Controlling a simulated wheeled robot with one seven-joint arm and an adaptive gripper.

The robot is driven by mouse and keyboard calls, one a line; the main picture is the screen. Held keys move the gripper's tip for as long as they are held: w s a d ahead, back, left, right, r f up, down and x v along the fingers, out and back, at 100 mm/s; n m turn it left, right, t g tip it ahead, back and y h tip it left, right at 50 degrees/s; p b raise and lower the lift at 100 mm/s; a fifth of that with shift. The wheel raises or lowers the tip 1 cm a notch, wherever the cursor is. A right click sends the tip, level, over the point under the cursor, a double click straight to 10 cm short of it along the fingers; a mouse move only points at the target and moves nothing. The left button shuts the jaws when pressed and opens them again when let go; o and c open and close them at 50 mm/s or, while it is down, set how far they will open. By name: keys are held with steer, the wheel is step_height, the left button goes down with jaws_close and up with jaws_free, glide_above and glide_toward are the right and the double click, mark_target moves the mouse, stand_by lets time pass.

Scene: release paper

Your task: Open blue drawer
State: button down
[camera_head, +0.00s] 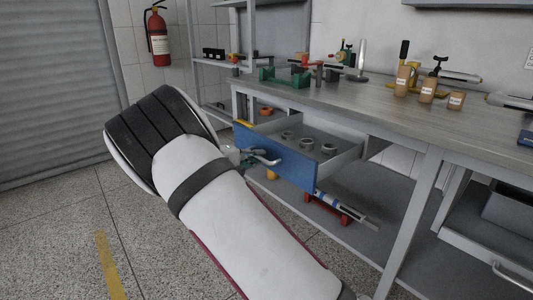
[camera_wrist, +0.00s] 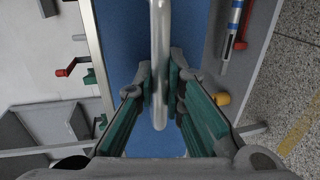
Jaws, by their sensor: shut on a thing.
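The blue drawer (camera_head: 274,157) under the workbench stands pulled out in the head view, its open top showing several round metal parts inside. Its blue front also fills the middle of the wrist view (camera_wrist: 200,30). The metal handle (camera_wrist: 159,60) runs between the fingers of my gripper (camera_wrist: 158,90) in the wrist view. The gripper is shut on the handle, one finger on each side. In the head view the handle (camera_head: 265,158) shows at the drawer front, and my arm hides part of the gripper.
A lower shelf (camera_head: 350,215) holds a red stand with a blue and white tool (camera_head: 332,206). A grey drawer (camera_head: 480,255) is at the right. A fire extinguisher (camera_head: 158,35) hangs on the wall. Floor in front is clear.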

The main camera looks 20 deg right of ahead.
steer(key=shift+s+a, duration=0.1)
steer(key=shift+a, duration=0.25)
steer(key=c, duration=1.7)
jaws_free()
steer(key=shift+o, duration=0.2)
steer(key=v, duration=1.2)
